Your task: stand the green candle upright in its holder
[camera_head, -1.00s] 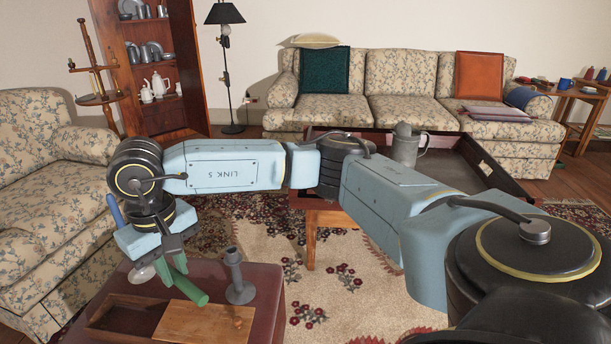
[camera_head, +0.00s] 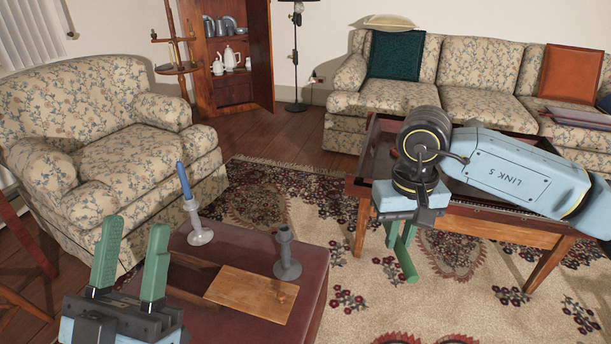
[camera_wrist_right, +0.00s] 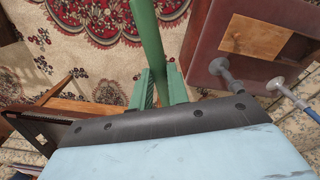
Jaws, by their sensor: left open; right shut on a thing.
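The green candle (camera_head: 407,262) is in my right gripper (camera_head: 401,236), which is shut on it, off to the right of the small dark red table. The candle hangs down tilted in the head view. In the right wrist view the candle (camera_wrist_right: 148,35) sticks out from between the green fingers (camera_wrist_right: 160,88). The grey candle holder (camera_head: 287,258) stands upright and empty on the small table; it also shows in the right wrist view (camera_wrist_right: 224,70). My left gripper (camera_head: 132,238) is open and empty at the table's near left.
A pale holder (camera_head: 199,226) with a blue candle (camera_head: 184,182) stands left of the grey holder. An open wooden box (camera_head: 190,274) and a wooden board (camera_head: 252,293) lie in front. A larger tray-topped table (camera_head: 470,215) stands behind my right arm. An armchair (camera_head: 110,140) borders the left.

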